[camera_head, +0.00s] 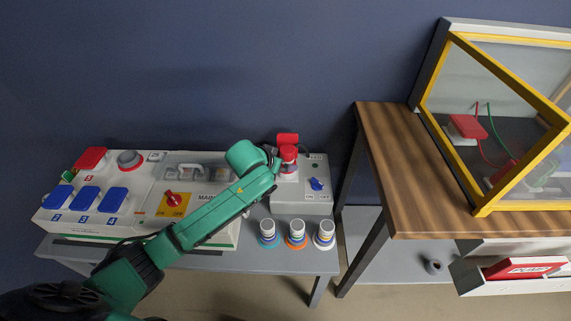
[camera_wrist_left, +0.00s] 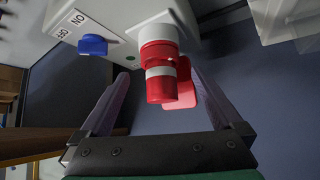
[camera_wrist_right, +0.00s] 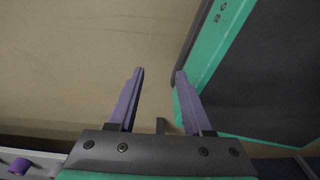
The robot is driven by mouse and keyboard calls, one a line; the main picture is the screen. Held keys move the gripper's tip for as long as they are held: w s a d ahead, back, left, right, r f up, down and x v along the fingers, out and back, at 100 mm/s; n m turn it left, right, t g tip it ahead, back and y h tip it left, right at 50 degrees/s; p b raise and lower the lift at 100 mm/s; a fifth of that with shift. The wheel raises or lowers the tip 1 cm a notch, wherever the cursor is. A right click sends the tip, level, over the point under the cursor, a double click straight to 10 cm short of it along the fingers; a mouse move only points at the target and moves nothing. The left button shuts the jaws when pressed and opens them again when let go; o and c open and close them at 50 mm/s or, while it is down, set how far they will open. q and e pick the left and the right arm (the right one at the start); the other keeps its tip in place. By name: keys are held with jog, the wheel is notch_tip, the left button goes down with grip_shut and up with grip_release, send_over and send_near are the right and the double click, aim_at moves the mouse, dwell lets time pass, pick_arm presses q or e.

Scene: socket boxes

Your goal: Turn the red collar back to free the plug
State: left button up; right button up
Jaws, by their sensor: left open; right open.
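A red and white plug (camera_head: 288,153) stands in the grey socket box with the blue switch (camera_head: 316,184). In the left wrist view the red collar (camera_wrist_left: 158,51) sits against the pale socket mouth, with a white band and the red plug body (camera_wrist_left: 160,90) beyond it. A red flap (camera_wrist_left: 184,90) shows behind the plug. My left gripper (camera_wrist_left: 160,76) is open, with one finger on each side of the plug and visible gaps; I see no contact. In the head view my left arm partly hides the box. My right gripper (camera_wrist_right: 160,72) is open and empty, away from the boxes.
Several striped plugs (camera_head: 296,234) stand at the front edge. A wooden table (camera_head: 400,165) with a yellow-framed case is right.

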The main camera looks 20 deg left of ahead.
pick_arm(q)
jog(key=x, duration=0.3)
jog(key=shift+w+f+b, duration=0.2)
jog(key=shift+f+b, duration=0.05)
jog(key=shift+b, duration=0.05)
jog(key=shift+w+d+f, duration=0.1)
jog(key=shift+w+f, duration=0.2)
jog(key=shift+w, duration=0.05)
pick_arm(e)
jog(key=shift+w+a+f, duration=0.1)
jog(key=shift+w+f, duration=0.1)
jog(key=shift+w, duration=0.3)
jog(key=shift+w+f, duration=0.2)
jog(key=shift+w, duration=0.3)
pick_arm(q)
jog(key=c, duration=1.3)
pick_arm(e)
jog(key=shift+s, duration=0.25)
